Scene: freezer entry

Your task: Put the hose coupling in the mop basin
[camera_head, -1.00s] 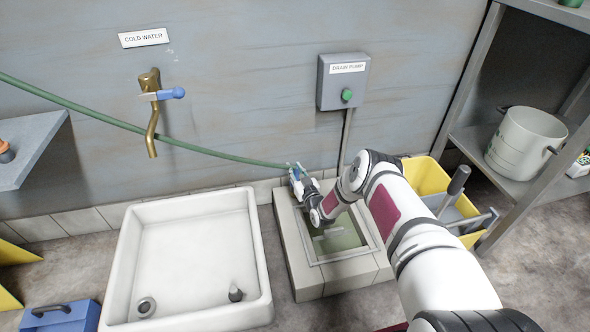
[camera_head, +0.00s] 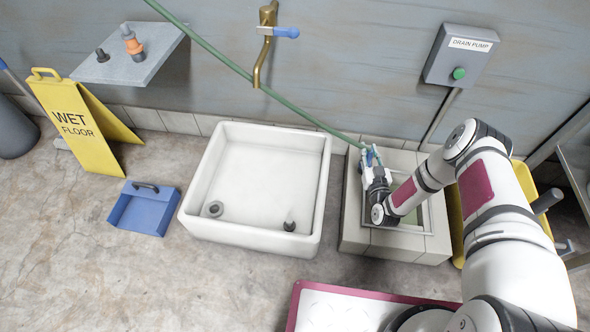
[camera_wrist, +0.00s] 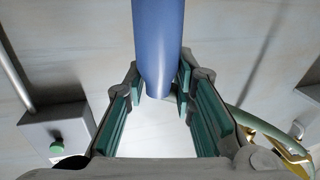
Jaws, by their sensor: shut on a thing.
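My gripper (camera_head: 371,158) is over the far left rim of the tiled pit, close to the wall, right of the white mop basin (camera_head: 325,185). In the wrist view my gripper (camera_wrist: 163,95) is shut on a smooth blue cylinder (camera_wrist: 158,40), whose rounded end lies between the fingers. Its other end is out of view, so I cannot tell for certain that it is the hose coupling. In the basin are a round drain (camera_head: 214,209) and a small dark upright fitting (camera_head: 289,224). An orange and grey fitting (camera_head: 132,42) stands on the shelf.
A green hose (camera_head: 225,57) slants down the wall past the brass tap (camera_head: 258,70) towards my gripper. The tiled pit (camera_head: 350,225) lies right of the basin. A drain pump box (camera_head: 461,55), yellow wet-floor sign (camera_head: 75,122) and blue dustpan (camera_head: 143,210) are around.

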